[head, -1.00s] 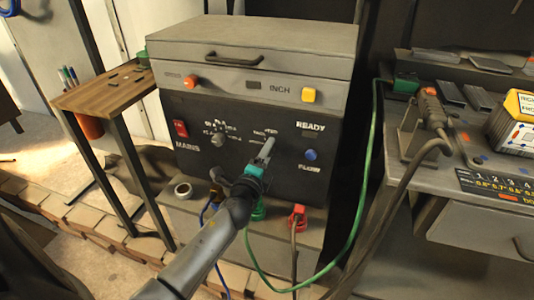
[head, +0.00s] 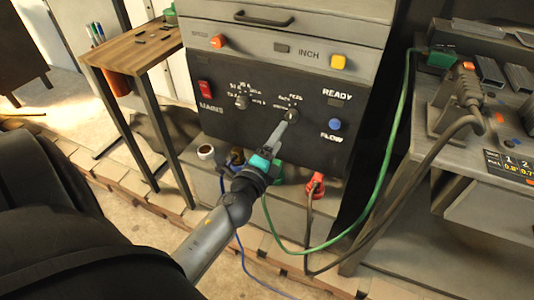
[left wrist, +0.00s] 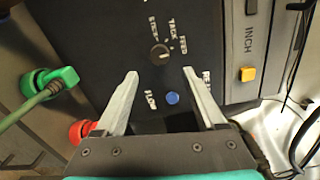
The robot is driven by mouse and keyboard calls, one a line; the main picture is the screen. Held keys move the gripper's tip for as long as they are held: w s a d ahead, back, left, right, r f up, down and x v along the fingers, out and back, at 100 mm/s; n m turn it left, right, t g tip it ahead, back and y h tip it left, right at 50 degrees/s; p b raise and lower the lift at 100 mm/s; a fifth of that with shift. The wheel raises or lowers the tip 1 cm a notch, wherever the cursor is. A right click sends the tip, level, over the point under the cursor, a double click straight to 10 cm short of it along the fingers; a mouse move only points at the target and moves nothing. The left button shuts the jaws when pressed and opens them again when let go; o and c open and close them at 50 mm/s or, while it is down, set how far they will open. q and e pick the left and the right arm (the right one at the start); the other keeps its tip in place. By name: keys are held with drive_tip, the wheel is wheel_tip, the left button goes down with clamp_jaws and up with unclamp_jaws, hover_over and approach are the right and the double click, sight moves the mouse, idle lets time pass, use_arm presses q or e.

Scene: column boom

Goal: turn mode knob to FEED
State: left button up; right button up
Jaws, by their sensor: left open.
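The mode knob (head: 291,115) is a small dark round knob on the black front panel (head: 265,135) of the grey machine, with white lettering around it. In the left wrist view the knob (left wrist: 160,54) shows labels that seem to read TACK and FEED; where it points is hard to tell. My left gripper (head: 285,127) is just in front of the knob and partly overlaps it. In the left wrist view my left gripper (left wrist: 160,75) is open, with the knob between and a little beyond its fingertips, not gripped. My right gripper is out of view.
On the panel are a second knob (head: 241,101), a red mains switch (head: 205,90) and a blue FLOW button (head: 335,124). A green cable (head: 392,150) and a red plug (head: 315,186) lie below and right. A small wooden table (head: 130,55) stands left.

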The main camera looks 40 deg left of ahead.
use_arm(q)
drive_tip(key=v, duration=0.6)
drive_tip(key=shift+b, duration=0.3)
drive_tip(key=shift+s+f, duration=0.1)
